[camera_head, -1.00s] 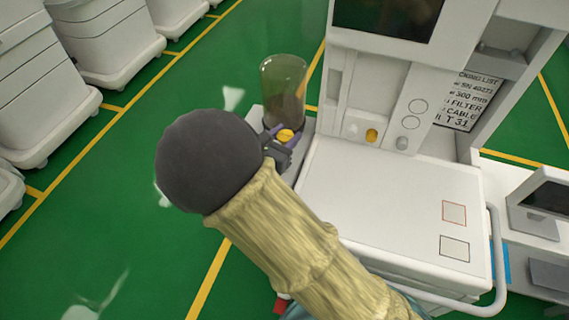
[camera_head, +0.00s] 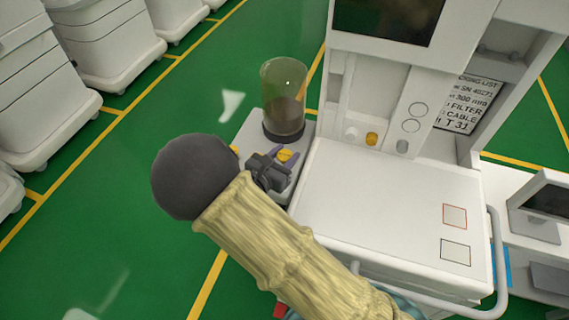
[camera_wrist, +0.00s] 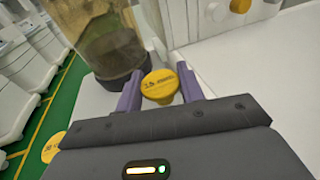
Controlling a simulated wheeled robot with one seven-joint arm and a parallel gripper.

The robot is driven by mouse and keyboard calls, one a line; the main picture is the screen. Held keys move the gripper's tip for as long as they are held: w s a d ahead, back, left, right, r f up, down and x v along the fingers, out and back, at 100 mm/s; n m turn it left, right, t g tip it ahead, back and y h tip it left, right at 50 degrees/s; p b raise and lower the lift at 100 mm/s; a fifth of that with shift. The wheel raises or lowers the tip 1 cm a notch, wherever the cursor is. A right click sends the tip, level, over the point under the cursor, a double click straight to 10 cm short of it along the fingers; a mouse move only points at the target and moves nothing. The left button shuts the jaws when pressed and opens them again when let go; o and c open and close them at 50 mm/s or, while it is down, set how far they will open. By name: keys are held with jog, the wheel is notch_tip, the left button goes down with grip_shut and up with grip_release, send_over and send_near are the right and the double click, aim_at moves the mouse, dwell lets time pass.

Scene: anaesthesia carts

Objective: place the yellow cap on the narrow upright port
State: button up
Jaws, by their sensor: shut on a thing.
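The yellow cap (camera_head: 285,155) is between the purple fingers of my gripper (camera_head: 278,160). In the wrist view the round, lettered top of the cap (camera_wrist: 160,85) faces up between the two fingertips (camera_wrist: 160,92), which are shut on its sides. The cap is over the white side shelf (camera_head: 243,136), in front of the clear cylinder. I cannot tell whether its underside touches anything. I cannot make out the narrow upright port; anything beneath the cap is hidden by it and my gripper.
A clear cylinder (camera_head: 284,100) with a dark base stands on the shelf, close behind my fingers. A second yellow disc (camera_wrist: 53,147) lies to the left. The cart face has a yellow knob (camera_head: 371,139) and white knobs. The white worktop (camera_head: 380,200) is clear.

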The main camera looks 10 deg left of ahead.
jog(key=shift+f, duration=1.85)
jog(key=shift+f, duration=0.1)
jog(key=o, duration=0.9)
jog(key=shift+o, duration=0.2)
jog(key=v, duration=1.2)
jog(key=shift+b, duration=0.4)
jog(key=shift+a, duration=0.1)
